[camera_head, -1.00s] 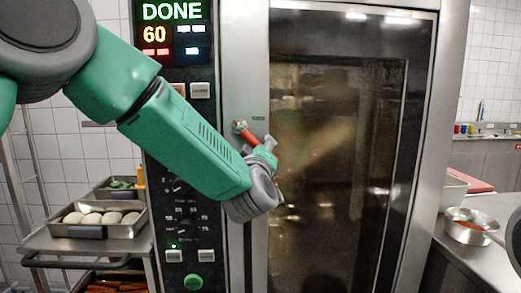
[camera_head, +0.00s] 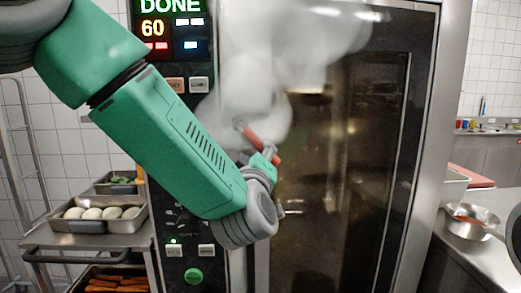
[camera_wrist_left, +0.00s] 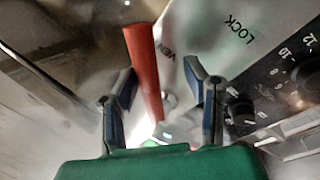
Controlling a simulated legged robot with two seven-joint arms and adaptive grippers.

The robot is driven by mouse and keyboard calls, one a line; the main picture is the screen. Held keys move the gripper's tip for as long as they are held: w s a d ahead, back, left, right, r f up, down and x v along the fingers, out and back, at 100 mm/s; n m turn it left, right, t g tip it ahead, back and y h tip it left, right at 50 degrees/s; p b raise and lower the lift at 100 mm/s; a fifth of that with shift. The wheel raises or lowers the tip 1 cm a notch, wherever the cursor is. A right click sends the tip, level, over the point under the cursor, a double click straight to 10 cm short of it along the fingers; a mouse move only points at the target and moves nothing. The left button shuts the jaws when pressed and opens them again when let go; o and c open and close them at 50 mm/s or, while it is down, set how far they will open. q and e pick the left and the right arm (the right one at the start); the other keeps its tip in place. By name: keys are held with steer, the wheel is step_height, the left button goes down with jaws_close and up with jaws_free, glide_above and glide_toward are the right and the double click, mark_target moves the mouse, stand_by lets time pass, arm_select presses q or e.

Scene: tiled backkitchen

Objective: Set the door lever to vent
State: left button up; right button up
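The red door lever (camera_head: 262,140) slants down to the right from its pivot on the oven's steel door frame. My left gripper (camera_head: 266,158) is at the lever's lower end. In the left wrist view the red lever (camera_wrist_left: 145,70) runs between the two spread fingers of my left gripper (camera_wrist_left: 162,82), close to the left finger; whether it touches is unclear. A partly hidden label reading "VEN" (camera_wrist_left: 166,50) is just right of the lever, and the "LOCK" label (camera_wrist_left: 240,28) is farther right.
White steam (camera_head: 255,75) covers the upper door edge. The oven display (camera_head: 170,25) reads "DONE" and 60. A tray of pale round items (camera_head: 100,227) stands on a trolley at left. A pan (camera_head: 470,220) sits on the right counter.

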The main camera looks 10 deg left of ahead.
arm_select(q)
steer(key=shift+s+f, duration=0.1)
steer(key=shift+s, duration=0.35)
steer(key=s+d+f+b, duration=0.2)
steer(key=s+b, duration=0.1)
steer(key=s, duration=1.3)
stand_by(0.9)
stand_by(0.4)
